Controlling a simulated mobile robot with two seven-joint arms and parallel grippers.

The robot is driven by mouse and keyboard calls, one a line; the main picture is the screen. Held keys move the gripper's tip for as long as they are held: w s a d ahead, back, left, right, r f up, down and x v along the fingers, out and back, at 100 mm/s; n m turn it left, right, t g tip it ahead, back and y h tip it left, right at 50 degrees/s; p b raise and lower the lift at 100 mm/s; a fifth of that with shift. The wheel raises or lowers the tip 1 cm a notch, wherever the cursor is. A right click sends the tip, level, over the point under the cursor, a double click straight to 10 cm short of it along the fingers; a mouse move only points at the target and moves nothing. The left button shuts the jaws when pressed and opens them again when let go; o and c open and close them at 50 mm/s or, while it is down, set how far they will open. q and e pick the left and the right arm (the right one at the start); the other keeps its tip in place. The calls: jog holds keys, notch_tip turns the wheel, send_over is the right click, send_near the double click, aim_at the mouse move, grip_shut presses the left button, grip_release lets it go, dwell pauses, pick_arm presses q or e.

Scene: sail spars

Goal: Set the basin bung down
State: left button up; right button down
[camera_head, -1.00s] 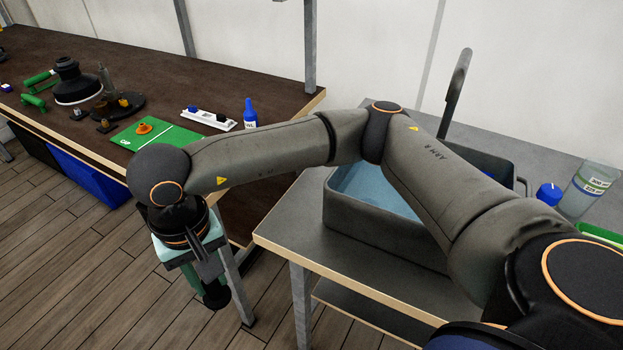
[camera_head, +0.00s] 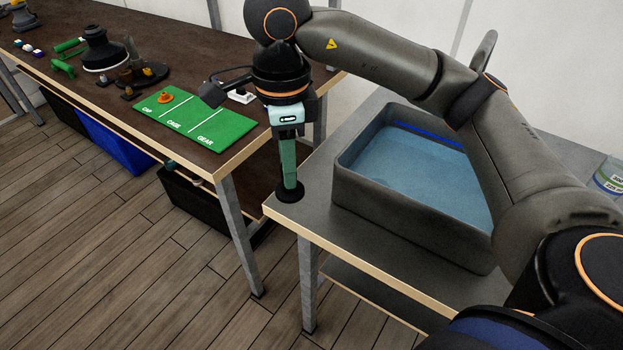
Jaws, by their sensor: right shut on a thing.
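My right gripper (camera_head: 289,178) points down at the left corner of the grey sink bench, its fingers shut on the basin bung (camera_head: 290,193). The bung is a round black disc just below the fingertips, at the bench's left edge; I cannot tell whether it rests on the top or hangs slightly above it. The grey basin (camera_head: 375,218) stands on the bench to the right of the gripper and holds blue water. My left gripper is not in view.
The grey bench top (camera_head: 318,205) is bare between bung and basin. A dark workbench (camera_head: 190,79) stands left, across a gap, with a green mat (camera_head: 225,122) marked CAP, CAGE and GEAR. An orange piece (camera_head: 165,98) lies on CAP. Crates (camera_head: 115,142) sit below.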

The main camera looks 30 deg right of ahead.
jog(key=w+d+f, duration=0.5)
jog(key=d+f, duration=0.1)
jog(key=w+d+f+p, duration=0.1)
jog(key=w+d+f, duration=0.2)
jog(key=d, duration=0.1)
jog(key=shift+w+f, duration=0.25)
jog(key=shift+w, duration=0.05)
notch_tip(320, 180, down, 2)
jog(key=shift+w+f+p, duration=0.1)
jog(key=shift+f+p, duration=0.1)
jog(key=shift+p, duration=0.25)
jog(key=shift+f, duration=0.45)
jog(key=shift+f, duration=0.1)
